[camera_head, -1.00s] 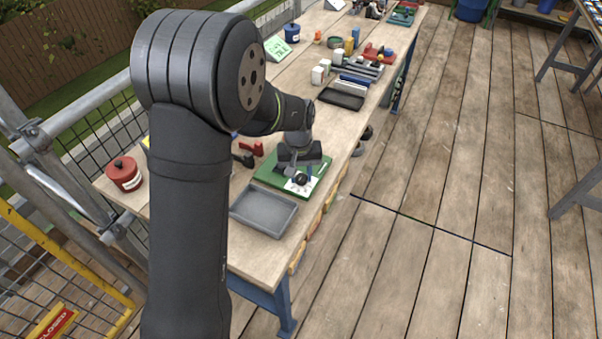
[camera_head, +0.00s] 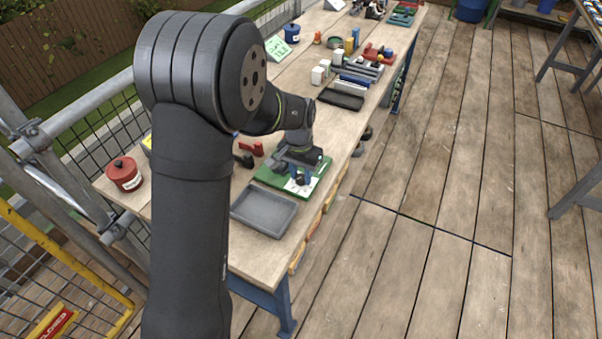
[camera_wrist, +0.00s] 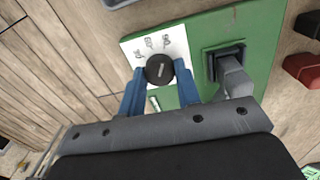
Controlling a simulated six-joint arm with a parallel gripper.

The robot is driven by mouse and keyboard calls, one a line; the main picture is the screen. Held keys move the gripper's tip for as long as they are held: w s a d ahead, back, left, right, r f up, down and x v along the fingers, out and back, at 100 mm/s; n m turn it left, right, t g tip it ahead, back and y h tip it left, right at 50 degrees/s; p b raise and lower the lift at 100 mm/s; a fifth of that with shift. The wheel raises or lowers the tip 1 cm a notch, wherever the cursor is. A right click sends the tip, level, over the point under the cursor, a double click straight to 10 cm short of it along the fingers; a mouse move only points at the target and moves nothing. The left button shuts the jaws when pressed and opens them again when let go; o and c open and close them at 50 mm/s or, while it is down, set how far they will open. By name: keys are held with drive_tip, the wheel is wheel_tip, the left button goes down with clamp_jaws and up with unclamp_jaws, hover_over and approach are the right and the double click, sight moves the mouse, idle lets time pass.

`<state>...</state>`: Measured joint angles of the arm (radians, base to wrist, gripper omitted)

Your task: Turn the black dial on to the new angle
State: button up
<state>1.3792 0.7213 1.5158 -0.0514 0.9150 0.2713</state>
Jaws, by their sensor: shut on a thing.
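The black dial (camera_wrist: 159,69) sits on a white marked plate (camera_wrist: 135,47) on a green board (camera_wrist: 205,30), with a pale pointer line on its top. In the wrist view my gripper (camera_wrist: 160,78) is shut on the dial, one blue finger on each side of it. In the head view my gripper (camera_head: 298,174) is over the green board (camera_head: 268,178) on the bench, and it hides most of the dial there. The marks on the plate are too small to read surely.
A grey lever-like part (camera_wrist: 232,75) stands on the board right of my gripper. A grey tray (camera_head: 264,212) lies just in front of the board. A red pot (camera_head: 124,175) stands at the left, and several blocks and tools lie farther along the bench.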

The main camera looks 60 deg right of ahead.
sight(299, 176)
idle(0.3)
drive_tip(key=o, duration=1)
drive_tip(key=shift+c, duration=0.2)
drive_tip(key=shift+r, duration=0.1)
wheel_tip(299, 176, up, 17)
drive_tip(key=shift+w, duration=0.4)
drive_tip(key=f, duration=1.7)
drive_tip(key=shift+s+f, duration=0.15)
drive_tip(key=shift+s, duration=0.25)
